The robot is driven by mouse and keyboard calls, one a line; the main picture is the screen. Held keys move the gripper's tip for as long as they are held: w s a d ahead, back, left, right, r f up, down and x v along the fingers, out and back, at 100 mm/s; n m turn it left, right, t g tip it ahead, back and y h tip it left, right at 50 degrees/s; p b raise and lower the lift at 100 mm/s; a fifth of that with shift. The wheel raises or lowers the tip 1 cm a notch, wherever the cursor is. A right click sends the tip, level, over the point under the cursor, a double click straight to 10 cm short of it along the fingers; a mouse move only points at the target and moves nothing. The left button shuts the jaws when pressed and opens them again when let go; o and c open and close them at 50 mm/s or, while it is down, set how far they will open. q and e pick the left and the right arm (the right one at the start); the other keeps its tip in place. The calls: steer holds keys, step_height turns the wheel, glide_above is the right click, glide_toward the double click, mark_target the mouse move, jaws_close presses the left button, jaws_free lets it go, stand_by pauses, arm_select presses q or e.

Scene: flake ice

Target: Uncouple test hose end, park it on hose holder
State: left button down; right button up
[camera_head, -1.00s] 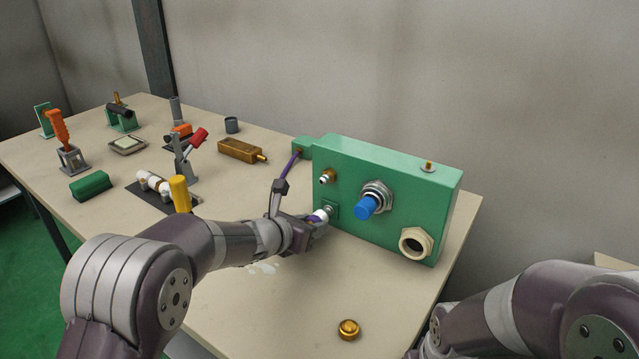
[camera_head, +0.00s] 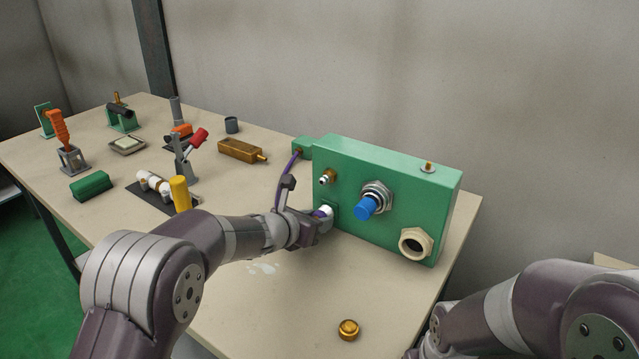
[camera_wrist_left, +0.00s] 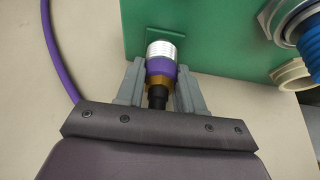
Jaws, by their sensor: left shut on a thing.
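The test hose end (camera_wrist_left: 161,62) has a silver collar, a purple band and a brass part with a black tail. Its collar meets the small green plate (camera_head: 334,208) low on the left of the green panel box (camera_head: 390,220). Whether it is still coupled there cannot be told. My left gripper (camera_wrist_left: 160,84) is shut on the hose end, with a grey finger on each side. The purple hose (camera_wrist_left: 57,55) arches from a small green block (camera_head: 302,149) at the box's left end. I cannot tell which part is the hose holder. My right gripper is out of view.
A brass-and-silver nipple (camera_head: 327,177), a blue knob (camera_head: 366,207) and a cream nut (camera_head: 416,243) sit on the panel face. A brass cap (camera_head: 348,329) lies in front. Tools and fixtures fill the left of the table, with a yellow cylinder (camera_head: 180,193) near my arm.

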arm_select(q)
steer(key=c, duration=0.6)
jaws_free()
steer(key=shift+v, duration=4)
